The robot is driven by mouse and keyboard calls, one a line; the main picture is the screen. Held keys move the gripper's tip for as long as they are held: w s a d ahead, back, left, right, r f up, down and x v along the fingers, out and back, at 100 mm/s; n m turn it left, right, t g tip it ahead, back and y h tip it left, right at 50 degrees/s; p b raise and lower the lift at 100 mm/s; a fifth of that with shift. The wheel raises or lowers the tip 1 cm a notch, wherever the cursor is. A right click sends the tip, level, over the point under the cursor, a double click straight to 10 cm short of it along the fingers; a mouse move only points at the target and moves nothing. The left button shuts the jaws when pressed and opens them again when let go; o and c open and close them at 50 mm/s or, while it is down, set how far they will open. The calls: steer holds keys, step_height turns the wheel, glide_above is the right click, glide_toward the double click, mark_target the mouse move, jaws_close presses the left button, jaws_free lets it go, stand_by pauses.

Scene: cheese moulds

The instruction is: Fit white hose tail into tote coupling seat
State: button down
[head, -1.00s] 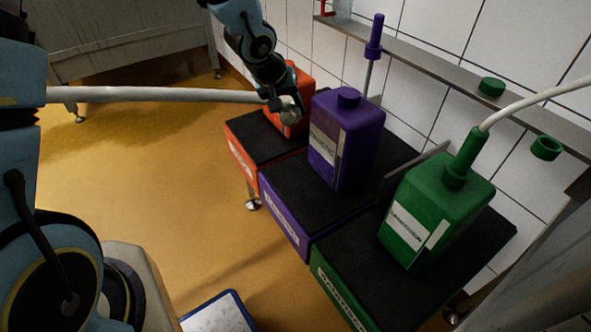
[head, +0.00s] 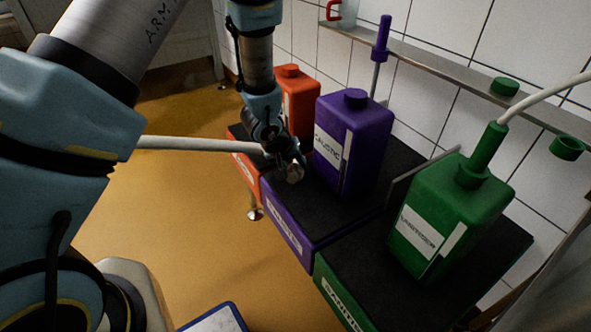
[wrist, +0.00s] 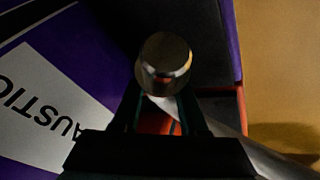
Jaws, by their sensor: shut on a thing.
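My gripper (head: 282,158) is shut on the white hose (head: 200,144), close to its end. The hose runs left from the jaws and passes behind my arm. Its rounded metallic end (wrist: 163,62) sticks out past the fingers in the wrist view; in the head view it shows as a pale knob (head: 294,174). The gripper is just left of the purple container (head: 372,150), whose label reads CAUSTIC. In the wrist view this container's label (wrist: 40,105) is at the left, apart from the hose end. I cannot make out a coupling seat in either view.
An orange container (head: 298,100) stands behind the gripper, a green one (head: 415,225) to the right. They stand on black-topped orange, purple (head: 285,232) and green stands. A wall shelf (head: 440,78) runs behind. Yellow floor (head: 190,215) is open at left.

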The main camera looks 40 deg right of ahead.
steer(key=shift+f, duration=0.25)
steer(key=shift+f, duration=0.1)
steer(key=shift+f, duration=0.15)
steer(key=shift+c, duration=2.2)
jaws_free()
steer(key=shift+r, duration=0.35)
steer(key=p+v, duration=0.2)
steer(key=v, duration=0.9)
steer(key=shift+a+r, duration=0.2)
steer(key=shift+r, duration=0.15)
